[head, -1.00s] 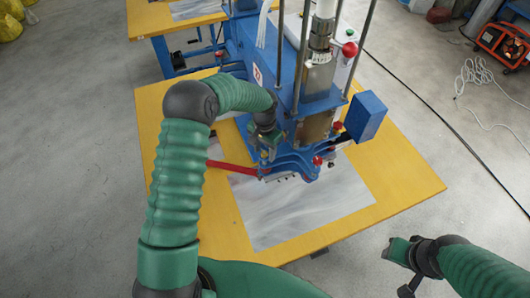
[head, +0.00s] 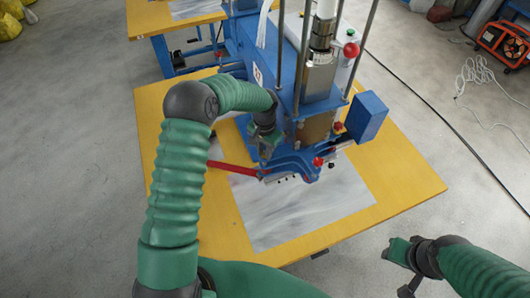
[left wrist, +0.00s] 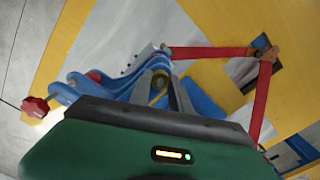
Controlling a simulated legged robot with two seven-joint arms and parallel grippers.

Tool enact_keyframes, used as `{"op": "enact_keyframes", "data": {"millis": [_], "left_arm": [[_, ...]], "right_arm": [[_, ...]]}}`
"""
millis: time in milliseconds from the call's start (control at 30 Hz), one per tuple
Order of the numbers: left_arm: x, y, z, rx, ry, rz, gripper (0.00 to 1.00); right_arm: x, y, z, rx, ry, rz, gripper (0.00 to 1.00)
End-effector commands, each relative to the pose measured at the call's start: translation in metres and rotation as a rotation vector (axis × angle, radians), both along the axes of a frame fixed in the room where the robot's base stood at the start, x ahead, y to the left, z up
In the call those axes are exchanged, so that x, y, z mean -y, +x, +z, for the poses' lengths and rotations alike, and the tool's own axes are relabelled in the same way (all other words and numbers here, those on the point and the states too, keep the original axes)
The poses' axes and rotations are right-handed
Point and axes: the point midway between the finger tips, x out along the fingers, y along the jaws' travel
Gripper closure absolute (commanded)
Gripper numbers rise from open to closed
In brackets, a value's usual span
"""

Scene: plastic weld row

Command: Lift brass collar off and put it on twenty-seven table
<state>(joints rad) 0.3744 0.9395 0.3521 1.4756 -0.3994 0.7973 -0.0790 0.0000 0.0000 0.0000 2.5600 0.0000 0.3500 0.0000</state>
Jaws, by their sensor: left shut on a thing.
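The brass collar (left wrist: 160,84) shows in the left wrist view as a small brass-coloured ring between my left fingers, partly hidden by them. My left gripper (left wrist: 165,88) is shut on it, beside the blue lobed plates of the machine. In the head view my left gripper (head: 266,150) is at the front left of the blue machine (head: 290,125), and the collar cannot be made out there. My right gripper (head: 398,262) hangs apart, beyond the table's front right edge.
A grey sheet (head: 300,210) covers the table's front middle and is clear. A red lever (head: 232,168) sticks out left of the machine. A blue box (head: 366,116) juts out right. Another yellow table (head: 160,18) stands behind. An orange machine (head: 500,45) is on the floor.

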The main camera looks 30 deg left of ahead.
Motion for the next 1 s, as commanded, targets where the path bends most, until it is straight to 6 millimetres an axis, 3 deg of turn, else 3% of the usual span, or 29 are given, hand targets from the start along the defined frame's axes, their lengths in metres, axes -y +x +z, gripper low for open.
{"op": "enact_keyframes", "data": {"millis": [267, 467, 733, 1000], "left_arm": [[-0.001, 0.002, 0.03, 0.006, 0.002, 0.001, 1.0], [0.016, -0.04, 0.034, 0.001, 0.003, -0.003, 1.0], [0.049, -0.119, 0.043, 0.004, 0.002, -0.002, 1.0], [0.061, -0.146, 0.048, 0.0, 0.0, 0.0, 1.0]], "right_arm": [[0.0, 0.0, -0.021, 0.0, 0.0, 0.0, 0.64], [0.0, 0.0, -0.038, 0.0, 0.0, 0.0, 0.64], [0.0, 0.0, -0.062, 0.0, 0.0, 0.0, 0.64], [0.0, 0.0, -0.066, 0.0, 0.0, 0.0, 0.64]]}}
